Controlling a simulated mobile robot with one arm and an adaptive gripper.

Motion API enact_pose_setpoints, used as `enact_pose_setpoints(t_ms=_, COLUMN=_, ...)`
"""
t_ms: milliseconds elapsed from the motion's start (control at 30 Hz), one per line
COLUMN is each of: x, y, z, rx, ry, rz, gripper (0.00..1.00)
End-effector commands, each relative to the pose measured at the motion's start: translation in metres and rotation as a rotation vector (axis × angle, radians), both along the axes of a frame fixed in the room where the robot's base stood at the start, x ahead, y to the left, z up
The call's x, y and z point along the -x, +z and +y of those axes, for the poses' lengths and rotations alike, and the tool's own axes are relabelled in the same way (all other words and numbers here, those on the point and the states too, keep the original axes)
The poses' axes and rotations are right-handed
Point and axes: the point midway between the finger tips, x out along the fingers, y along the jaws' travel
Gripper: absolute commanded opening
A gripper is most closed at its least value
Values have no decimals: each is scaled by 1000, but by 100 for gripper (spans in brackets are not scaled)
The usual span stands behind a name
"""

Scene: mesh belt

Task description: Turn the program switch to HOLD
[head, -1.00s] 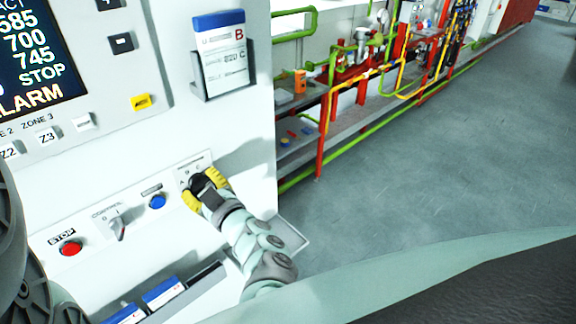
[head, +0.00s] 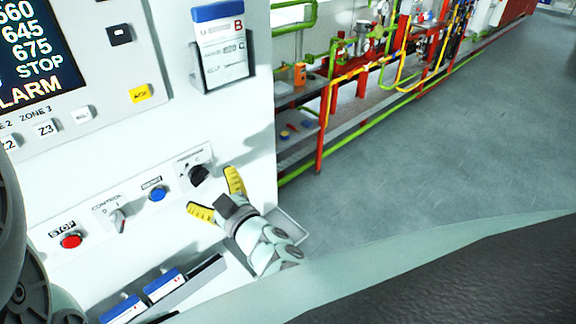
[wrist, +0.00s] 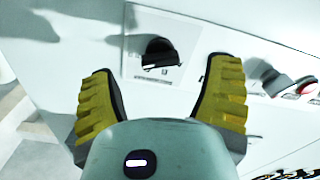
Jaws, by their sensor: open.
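The program switch (head: 199,175) is a dark rotary knob on a pale plate at the right end of the control row. In the wrist view the knob (wrist: 160,53) sits ahead of and between my fingers, on its plate with small markings too blurred to read. My gripper (head: 217,194) has yellow ribbed fingers spread wide, in front of and apart from the knob. The open fingers also show in the wrist view (wrist: 162,95) with nothing between them.
Left of the switch are a blue button (head: 157,193), the CONTROL switch (head: 118,219) and a red STOP button (head: 70,240). A card holder (head: 222,50) is above, and a tray with blue-topped items (head: 163,284) is below. Open floor (head: 430,150) lies to the right.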

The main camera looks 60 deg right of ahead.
Motion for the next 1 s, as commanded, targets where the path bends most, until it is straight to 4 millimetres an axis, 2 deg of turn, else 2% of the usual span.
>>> enact_pose_setpoints(t_ms=33, x=14, y=-2, z=2, rx=-2, ry=-7, rz=6, gripper=78)
enact_pose_setpoints(t_ms=200, x=46, y=-1, z=10, rx=-2, ry=-8, rz=4, gripper=78)
enact_pose_setpoints(t_ms=400, x=69, y=-1, z=15, rx=-2, ry=-7, rz=2, gripper=78)
enact_pose_setpoints(t_ms=1000, x=73, y=0, z=17, rx=0, ry=-4, rz=-1, gripper=78)
